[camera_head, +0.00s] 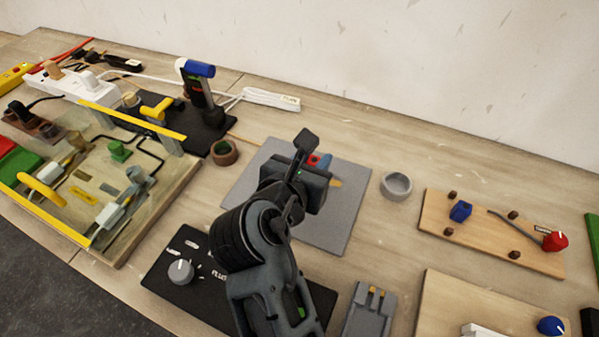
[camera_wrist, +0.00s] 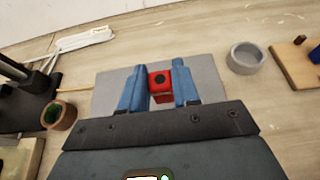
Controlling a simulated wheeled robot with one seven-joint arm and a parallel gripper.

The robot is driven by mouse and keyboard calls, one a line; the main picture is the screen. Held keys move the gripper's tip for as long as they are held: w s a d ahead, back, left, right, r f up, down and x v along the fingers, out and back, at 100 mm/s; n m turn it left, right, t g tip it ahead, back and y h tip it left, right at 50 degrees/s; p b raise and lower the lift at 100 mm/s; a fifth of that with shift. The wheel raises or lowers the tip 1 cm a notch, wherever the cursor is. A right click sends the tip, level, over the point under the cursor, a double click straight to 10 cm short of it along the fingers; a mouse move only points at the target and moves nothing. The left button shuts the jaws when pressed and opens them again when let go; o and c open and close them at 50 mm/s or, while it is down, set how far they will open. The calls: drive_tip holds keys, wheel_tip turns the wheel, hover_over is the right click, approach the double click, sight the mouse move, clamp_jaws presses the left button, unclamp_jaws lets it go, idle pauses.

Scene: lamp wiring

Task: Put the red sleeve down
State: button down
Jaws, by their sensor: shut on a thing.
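The red sleeve (camera_wrist: 160,84) is a small red block with a dark hole in its near face. In the wrist view it sits between the two blue fingers of my gripper (camera_wrist: 159,88), which is shut on it. Below it lies a flat grey mat (camera_wrist: 210,72). I cannot tell whether the sleeve touches the mat. In the head view my gripper (camera_head: 322,172) is over the grey mat (camera_head: 345,215), and a bit of red (camera_head: 314,159) shows beside the fingers. My wrist hides much of the mat's near left part.
A grey ring-shaped cup (camera_head: 397,186) stands right of the mat, and a brown cup (camera_head: 223,152) stands left. A wooden board (camera_head: 490,235) with a blue block and red knob lies at right. A black panel (camera_head: 165,275) with a dial lies in front.

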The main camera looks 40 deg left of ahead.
drive_tip(key=a, duration=0.1)
drive_tip(key=f, duration=0.1)
drive_tip(key=a, duration=0.1)
drive_tip(key=shift+s+a+f, duration=0.25)
drive_tip(key=shift+a+f, duration=0.05)
drive_tip(key=shift+f, duration=2.05)
drive_tip(key=c, duration=0.8)
unclamp_jaws()
drive_tip(key=shift+s, duration=0.1)
drive_tip(key=v, duration=1.2)
